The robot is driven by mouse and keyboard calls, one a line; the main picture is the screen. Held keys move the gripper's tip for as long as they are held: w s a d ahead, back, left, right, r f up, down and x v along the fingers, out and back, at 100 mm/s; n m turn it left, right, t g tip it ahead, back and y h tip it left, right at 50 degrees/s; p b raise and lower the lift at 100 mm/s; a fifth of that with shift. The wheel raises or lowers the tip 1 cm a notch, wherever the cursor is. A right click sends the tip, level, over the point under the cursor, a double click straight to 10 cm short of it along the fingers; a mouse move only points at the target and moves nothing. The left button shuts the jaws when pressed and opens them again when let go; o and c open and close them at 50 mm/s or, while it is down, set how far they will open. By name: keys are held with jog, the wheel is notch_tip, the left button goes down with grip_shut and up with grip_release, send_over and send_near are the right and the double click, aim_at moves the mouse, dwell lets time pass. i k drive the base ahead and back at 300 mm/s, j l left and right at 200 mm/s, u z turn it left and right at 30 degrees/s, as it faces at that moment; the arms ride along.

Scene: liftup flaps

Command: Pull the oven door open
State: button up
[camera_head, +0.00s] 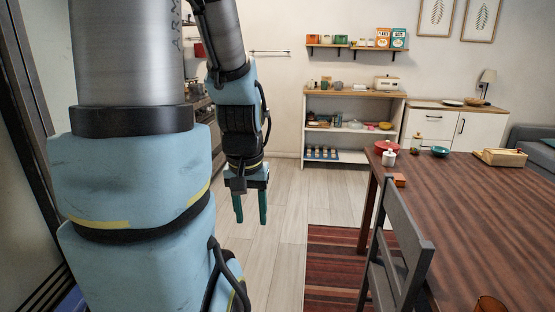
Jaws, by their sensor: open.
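My gripper (252,221) hangs pointing down near the middle of the view, over the floor. Its two green fingers are apart with nothing between them. A dark stove-like unit (200,104) shows in a narrow strip behind my arm on the left. It looks like the oven, but its door and handle cannot be made out. My gripper is to the right of this unit, apart from it and nearer to the camera.
A wooden table (450,205) with a grey chair (399,262) stands on the right, by a striped rug (335,270). Shelves (350,140) and a white cabinet (440,124) line the back wall. Light floor (285,210) is clear in the middle.

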aim_at(213, 137)
jog(key=i+z, duration=0.15)
jog(key=i, duration=1.85)
jog(key=i+l+u, duration=0.1)
jog(key=i+u, duration=0.25)
jog(key=i+l+u, duration=0.25)
jog(key=i+u, duration=0.15)
jog(key=i+l+u, duration=1.05)
jog(key=l, duration=0.2)
jog(key=i+l+u, duration=0.1)
jog(key=l+u, duration=0.3)
jog(key=l, duration=0.15)
jog(key=i+l+u, duration=0.1)
jog(key=l+u, duration=0.25)
jog(key=l, duration=0.25)
